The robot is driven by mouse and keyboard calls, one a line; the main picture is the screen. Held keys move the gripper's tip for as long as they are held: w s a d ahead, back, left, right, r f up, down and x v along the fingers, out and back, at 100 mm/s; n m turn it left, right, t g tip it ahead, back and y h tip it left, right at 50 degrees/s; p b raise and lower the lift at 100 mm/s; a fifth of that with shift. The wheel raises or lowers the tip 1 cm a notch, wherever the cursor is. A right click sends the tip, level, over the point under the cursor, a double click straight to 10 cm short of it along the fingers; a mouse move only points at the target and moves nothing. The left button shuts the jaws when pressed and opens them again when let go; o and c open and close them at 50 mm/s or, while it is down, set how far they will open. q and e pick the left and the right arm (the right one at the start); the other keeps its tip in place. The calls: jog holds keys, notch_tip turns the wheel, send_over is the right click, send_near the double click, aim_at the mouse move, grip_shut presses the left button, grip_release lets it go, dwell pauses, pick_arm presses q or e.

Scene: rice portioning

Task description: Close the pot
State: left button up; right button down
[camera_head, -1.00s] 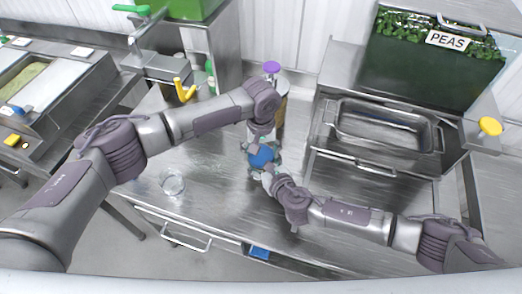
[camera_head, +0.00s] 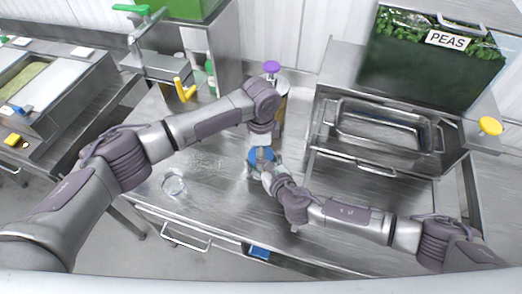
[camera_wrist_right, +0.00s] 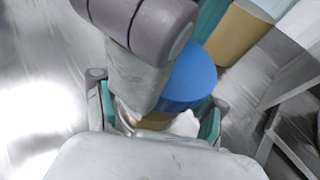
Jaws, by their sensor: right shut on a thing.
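The pot (camera_wrist_right: 157,124) shows as a tan patch between the right fingers in the right wrist view; most of it is hidden. A round blue lid (camera_head: 254,158) is at the pot in the middle of the worktop; it also shows in the right wrist view (camera_wrist_right: 190,78). I cannot tell whether it is fully seated. My right gripper (camera_head: 265,164) is shut on the pot from the near side, with teal fingers either side of it (camera_wrist_right: 158,112). My left gripper (camera_head: 261,146) points down from above at the lid; its fingertips are hidden.
A tall container with a purple top (camera_head: 272,67) stands just behind the left gripper. A clear glass (camera_head: 173,185) is near the front left edge. A steel tray (camera_head: 385,135) is at the right, and bottles (camera_head: 210,75) stand at the back.

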pick_arm(q)
jog(key=o, duration=1.3)
jog(key=shift+r, duration=0.1)
notch_tip(320, 180, up, 12)
pick_arm(e)
grip_release()
